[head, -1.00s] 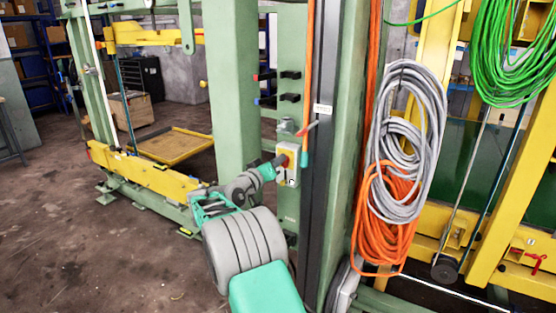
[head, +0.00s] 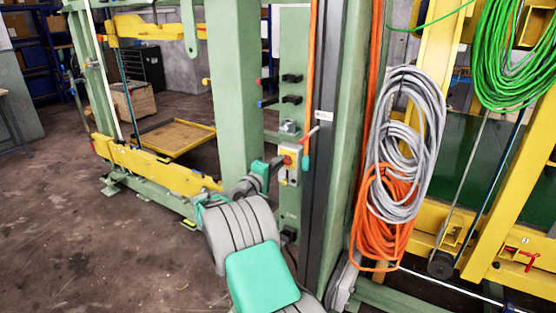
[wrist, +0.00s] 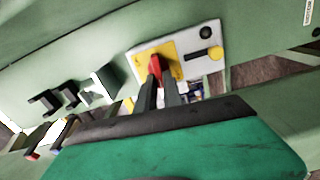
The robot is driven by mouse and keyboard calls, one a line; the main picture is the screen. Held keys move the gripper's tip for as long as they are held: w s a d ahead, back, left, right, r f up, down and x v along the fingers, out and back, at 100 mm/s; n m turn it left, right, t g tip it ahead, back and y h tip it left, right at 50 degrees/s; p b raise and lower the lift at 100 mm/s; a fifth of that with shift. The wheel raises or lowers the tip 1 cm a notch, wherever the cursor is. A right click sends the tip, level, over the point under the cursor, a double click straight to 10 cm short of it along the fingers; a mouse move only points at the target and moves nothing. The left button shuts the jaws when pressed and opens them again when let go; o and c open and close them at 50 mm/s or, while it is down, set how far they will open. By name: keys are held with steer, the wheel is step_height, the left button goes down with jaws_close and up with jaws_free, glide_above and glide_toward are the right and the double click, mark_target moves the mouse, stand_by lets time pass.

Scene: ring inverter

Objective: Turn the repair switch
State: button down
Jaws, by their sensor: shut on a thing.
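The repair switch is a red knob (wrist: 155,66) on a yellow plate (wrist: 178,62), set in a pale box fixed to the green post. In the head view the switch box (head: 292,168) is partly hidden by my arm. My gripper (wrist: 158,82) reaches up to the knob in the wrist view, its two dark fingers close together on either side of the knob's lower end. It is shut on the red knob. In the head view my gripper (head: 276,163) is at the left side of the box.
Black switches (wrist: 68,88) sit beside the box on the green panel. Grey cable coils (head: 408,140) and orange cable coils (head: 388,215) hang to the right. Open floor (head: 80,235) lies to the left.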

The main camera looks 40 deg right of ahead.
steer(key=shift+n, duration=0.5)
steer(key=shift+p, duration=0.3)
steer(key=c, duration=1.5)
jaws_free()
steer(key=shift+a+f, duration=0.1)
steer(key=b+v, duration=0.1)
steer(key=v, duration=0.6)
steer(key=shift+s+a, duration=0.1)
steer(key=shift+a, duration=0.15)
